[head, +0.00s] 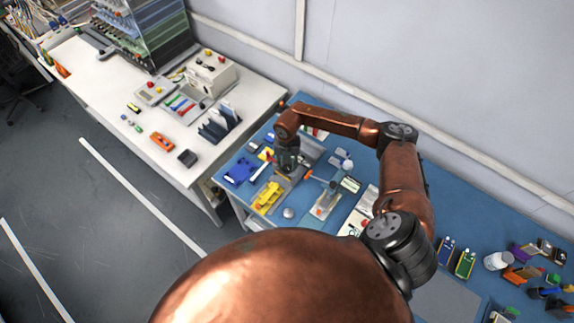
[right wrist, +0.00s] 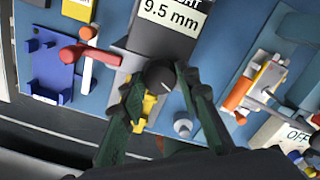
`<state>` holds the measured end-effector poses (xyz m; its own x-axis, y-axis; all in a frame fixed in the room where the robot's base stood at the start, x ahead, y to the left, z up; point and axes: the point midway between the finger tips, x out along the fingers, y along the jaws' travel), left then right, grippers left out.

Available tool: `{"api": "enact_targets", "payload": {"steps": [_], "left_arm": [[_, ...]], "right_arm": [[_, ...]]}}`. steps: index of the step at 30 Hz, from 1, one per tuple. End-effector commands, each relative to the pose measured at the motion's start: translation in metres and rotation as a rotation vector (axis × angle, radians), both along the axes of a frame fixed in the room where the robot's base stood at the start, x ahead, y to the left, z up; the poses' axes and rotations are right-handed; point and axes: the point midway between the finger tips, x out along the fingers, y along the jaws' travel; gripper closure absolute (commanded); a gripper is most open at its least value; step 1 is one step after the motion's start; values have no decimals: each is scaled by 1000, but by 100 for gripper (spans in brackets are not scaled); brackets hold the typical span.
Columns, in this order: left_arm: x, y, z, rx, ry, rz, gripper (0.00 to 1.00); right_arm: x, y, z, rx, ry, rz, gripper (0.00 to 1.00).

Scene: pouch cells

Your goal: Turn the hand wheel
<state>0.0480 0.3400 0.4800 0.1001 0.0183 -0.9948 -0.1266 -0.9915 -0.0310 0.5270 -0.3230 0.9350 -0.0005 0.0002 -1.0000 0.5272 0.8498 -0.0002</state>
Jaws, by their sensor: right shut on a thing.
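The hand wheel (right wrist: 161,74) is a small black round knob with a pale mark, seen in the right wrist view. It sits at the front of a grey device with a dark block (right wrist: 165,38) reading "9.5 mm". My right gripper (right wrist: 160,80) has a dark green finger on each side of the knob and is shut on it. In the head view my right gripper (head: 287,160) reaches down over the left part of the blue bench, and the wheel is hidden there. My left gripper is not in view.
A yellow part (head: 267,197) lies just in front of the gripper, a blue holder (head: 239,172) to its left. A red-handled lever (right wrist: 90,55) stands close to the left finger. A clamp fixture with orange handle (head: 325,190) stands to the right. A white table (head: 190,135) adjoins on the left.

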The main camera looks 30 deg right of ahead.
Motion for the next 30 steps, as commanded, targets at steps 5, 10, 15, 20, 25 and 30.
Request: {"api": "enact_targets", "payload": {"steps": [5, 10, 15, 20, 25, 30], "left_arm": [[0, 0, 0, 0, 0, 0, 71], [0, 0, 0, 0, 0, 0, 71], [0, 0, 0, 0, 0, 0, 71], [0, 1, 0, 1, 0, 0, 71], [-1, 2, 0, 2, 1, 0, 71], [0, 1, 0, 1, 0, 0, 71]], "right_arm": [[0, 0, 0, 1, -1, 1, 94], [0, 0, 0, 1, -1, 1, 60], [0, 0, 0, 1, -1, 2, 53], [0, 0, 0, 0, 0, 2, 53], [1, 0, 9, 1, -3, 3, 53], [2, 0, 39, 0, -4, 2, 53]]}}
